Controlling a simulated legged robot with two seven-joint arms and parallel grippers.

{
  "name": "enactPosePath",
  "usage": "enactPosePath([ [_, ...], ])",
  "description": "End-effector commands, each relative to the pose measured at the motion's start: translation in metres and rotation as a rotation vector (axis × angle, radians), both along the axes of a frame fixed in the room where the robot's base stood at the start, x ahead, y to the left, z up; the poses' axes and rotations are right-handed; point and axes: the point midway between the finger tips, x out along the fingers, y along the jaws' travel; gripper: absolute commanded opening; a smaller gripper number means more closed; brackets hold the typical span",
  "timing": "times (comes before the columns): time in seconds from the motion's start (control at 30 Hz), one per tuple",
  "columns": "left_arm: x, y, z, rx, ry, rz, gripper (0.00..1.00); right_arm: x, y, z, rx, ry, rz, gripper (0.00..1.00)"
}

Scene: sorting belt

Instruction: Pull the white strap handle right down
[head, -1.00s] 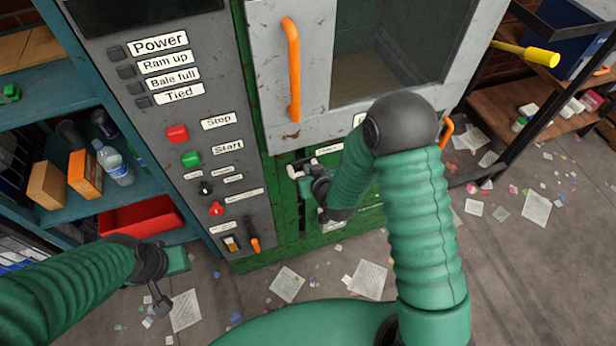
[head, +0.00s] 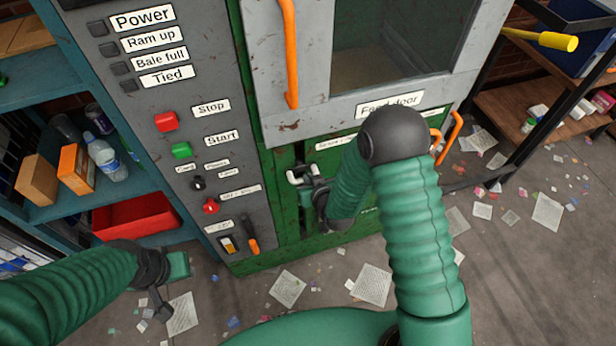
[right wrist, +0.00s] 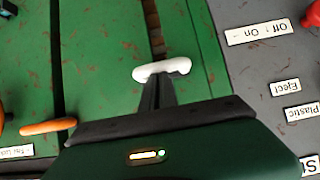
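The white strap handle (head: 297,176) sits at a dark vertical slot in the green lower front of the machine. In the right wrist view the white handle (right wrist: 177,66) is a short rounded bar lying across my fingertips. My right gripper (head: 310,181) is at the handle; its dark narrow fingers (right wrist: 157,88) are close together and appear shut on the bar's middle. My forearm partly hides the hand in the head view. My left gripper (head: 163,302) hangs low at the left, away from the machine; its finger gap is unclear.
A grey panel (head: 190,85) with buttons and labels stands left of the slot. The feed door's orange handle (head: 290,55) is above. An orange handle (head: 452,133) is at the right. A shelf with a red bin (head: 135,218) is at the left. Paper litters the floor.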

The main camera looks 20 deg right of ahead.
Motion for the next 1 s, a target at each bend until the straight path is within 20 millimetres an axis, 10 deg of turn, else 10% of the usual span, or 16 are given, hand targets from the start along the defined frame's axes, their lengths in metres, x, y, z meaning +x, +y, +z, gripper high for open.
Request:
enactPosePath([
  [0.1, 0.0, 0.0, -0.047, 0.0, 0.0, 0.0, 0.36, 0.001, -0.001, -0.055, -0.001, 0.001, -0.002, 0.0],
  [0.5, 0.0, 0.001, -0.139, 0.0, 0.0, 0.0, 0.36, 0.002, 0.002, -0.175, 0.001, -0.002, 0.002, 0.0],
  [1.0, 0.0, 0.001, -0.174, 0.0, 0.0, 0.0, 0.36, 0.002, 0.001, -0.226, -0.001, -0.004, 0.001, 0.0],
])
